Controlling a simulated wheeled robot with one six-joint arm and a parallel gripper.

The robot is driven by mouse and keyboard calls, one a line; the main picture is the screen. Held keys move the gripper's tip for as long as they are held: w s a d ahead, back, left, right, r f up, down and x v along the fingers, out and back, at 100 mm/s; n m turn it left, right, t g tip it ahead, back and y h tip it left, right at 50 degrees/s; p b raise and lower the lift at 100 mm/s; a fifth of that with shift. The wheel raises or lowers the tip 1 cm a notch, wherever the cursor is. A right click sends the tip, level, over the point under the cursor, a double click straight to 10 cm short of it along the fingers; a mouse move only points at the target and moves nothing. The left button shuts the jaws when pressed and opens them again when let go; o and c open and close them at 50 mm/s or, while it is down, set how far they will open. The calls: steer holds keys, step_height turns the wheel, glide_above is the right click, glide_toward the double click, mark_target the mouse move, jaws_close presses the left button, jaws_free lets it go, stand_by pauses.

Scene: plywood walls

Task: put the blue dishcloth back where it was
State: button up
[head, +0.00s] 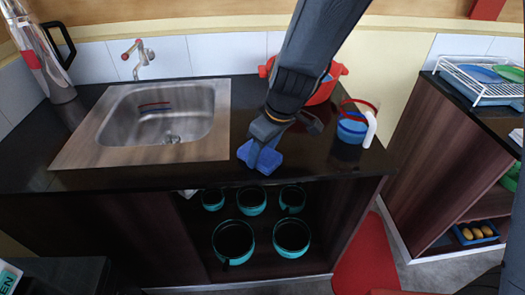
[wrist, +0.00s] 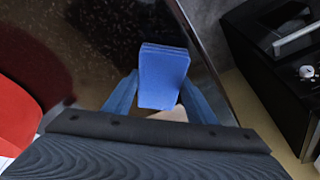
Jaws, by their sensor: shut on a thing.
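The blue dishcloth (head: 259,158) is a folded, block-like piece held between the fingers of my gripper (head: 266,140). It is over the black countertop (head: 215,172), near the front edge and right of the sink. In the wrist view the dishcloth (wrist: 163,75) sits between the two blue-grey fingers of my gripper (wrist: 158,92), which are shut on it. I cannot tell whether the cloth touches the counter.
A metal sink (head: 158,118) is to the left. A red pot (head: 328,86), partly hidden by my arm, and a blue container (head: 351,130) stand to the right. Several teal pots (head: 251,201) are on the shelf below. A white dish rack (head: 480,85) is far right.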

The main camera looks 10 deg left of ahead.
steer(key=shift+f, duration=0.2)
steer(key=o, duration=1)
steer(key=shift+o, duration=0.2)
steer(key=shift+r, duration=0.15)
steer(key=shift+r, duration=0.25)
steer(key=b+v, duration=0.1)
steer(key=v, duration=1)
steer(key=shift+d+r, duration=0.2)
steer(key=shift+r, duration=0.1)
steer(key=s+d+f+m+h, duration=0.1)
steer(key=s+d+f+m, duration=0.1)
steer(key=d, duration=0.6)
steer(key=s+d+f+m+h, duration=0.1)
steer(key=s+d+f+m, duration=0.1)
steer(key=d+f+m, duration=0.2)
steer(key=s+d+f+m, duration=0.3)
steer(key=d+m, duration=0.2)
steer(key=d, duration=0.7)
steer(key=shift+d+f+m+g+h, duration=0.2)
steer(key=shift+f+m+g+h, duration=0.15)
steer(key=shift+m+g+h, duration=0.05)
